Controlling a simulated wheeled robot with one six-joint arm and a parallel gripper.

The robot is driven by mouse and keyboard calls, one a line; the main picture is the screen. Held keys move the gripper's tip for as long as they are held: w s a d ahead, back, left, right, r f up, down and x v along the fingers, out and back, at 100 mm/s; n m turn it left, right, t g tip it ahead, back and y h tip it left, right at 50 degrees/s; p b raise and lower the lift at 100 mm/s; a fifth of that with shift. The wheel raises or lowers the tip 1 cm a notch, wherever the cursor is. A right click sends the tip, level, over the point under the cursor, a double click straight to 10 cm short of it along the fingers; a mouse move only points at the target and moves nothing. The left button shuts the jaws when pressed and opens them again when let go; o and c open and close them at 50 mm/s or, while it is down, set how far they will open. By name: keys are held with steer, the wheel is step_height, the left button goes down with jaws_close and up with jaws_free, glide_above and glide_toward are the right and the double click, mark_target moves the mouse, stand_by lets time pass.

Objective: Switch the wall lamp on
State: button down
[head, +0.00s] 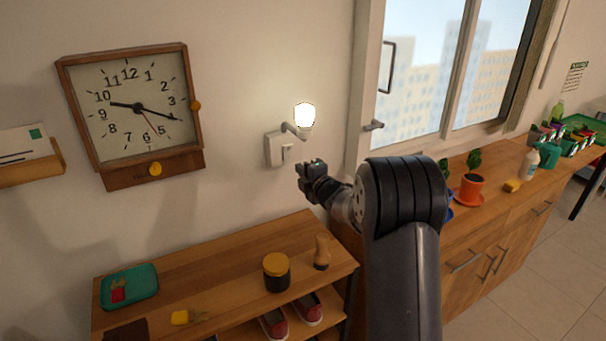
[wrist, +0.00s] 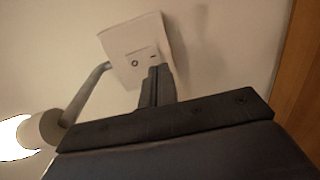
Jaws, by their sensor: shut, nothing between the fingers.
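The wall lamp has a white wall plate (head: 273,150) with a small rocker switch (head: 288,151) on its front. A short arm carries a bulb (head: 305,116), which glows bright white. In the wrist view the plate (wrist: 143,45) is at the top, with a small round mark and a dash on the switch face. The glowing bulb (wrist: 15,137) is at the left edge. My gripper (head: 308,172) is shut and empty, just below and right of the plate. In the wrist view its fingers (wrist: 155,84) overlap the plate's lower edge; I cannot tell whether they touch it.
A wooden clock (head: 130,108) hangs left of the lamp. A window (head: 440,70) with a handle is to the right. Below is a wooden shelf (head: 220,262) with a yellow-lidded jar (head: 277,272) and a wooden figure (head: 322,252). Wall around the lamp is clear.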

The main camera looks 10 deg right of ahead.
steer(key=f+b+v, duration=0.1)
steer(key=b+v, duration=0.1)
steer(key=v, duration=0.6)
steer(key=shift+s+f, duration=0.4)
steer(key=shift+d, duration=0.15)
steer(key=shift+w, duration=0.15)
